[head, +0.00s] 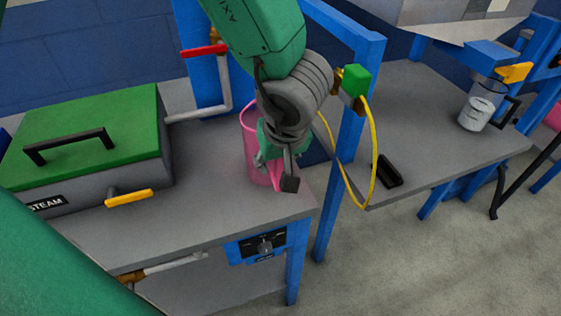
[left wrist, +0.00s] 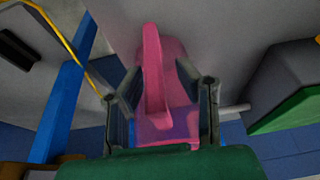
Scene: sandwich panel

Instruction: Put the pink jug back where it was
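The pink jug (head: 251,135) stands upright on the grey bench top (head: 215,199), near its right end in the head view. My left gripper (head: 275,172) is at the near side of the jug, at its handle, and hides part of the jug's body. In the left wrist view the jug's pink handle (left wrist: 153,75) lies between the two fingers of the left gripper (left wrist: 160,105). The fingers are apart, with a gap on each side of the handle. My right gripper is not in view.
A steam box (head: 95,135) with a green lid and black handle stands left of the jug. A blue post (head: 340,170) with a yellow cable rises right of it. A second bench (head: 425,125) holds a clear jug (head: 475,112) and a black tray (head: 389,170).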

